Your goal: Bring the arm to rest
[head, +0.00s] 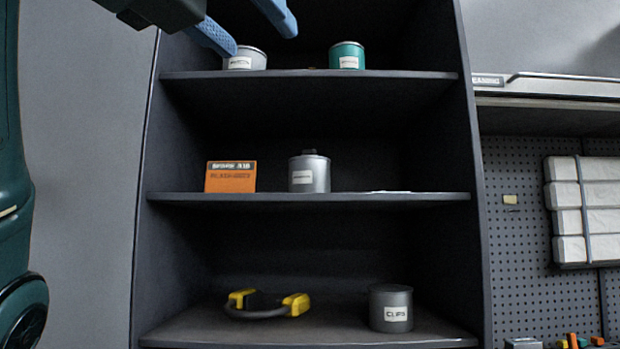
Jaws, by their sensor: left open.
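My left gripper (255,28) comes in at the top left of the head view. Its two blue fingers are spread apart, with nothing seen between them. One fingertip overlaps a grey labelled can (246,60) on the top shelf in the picture; I cannot tell whether they touch. Part of my left arm (15,170) runs down the left edge of the view. My right gripper is not in view.
The dark shelf unit (300,76) also holds a teal can (347,56), an orange box (231,177), a silver canister (309,174), yellow-ended earmuffs (266,304) and a "CLIPS" can (391,309). At right, white bundles (587,210) hang before a pegboard (520,250).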

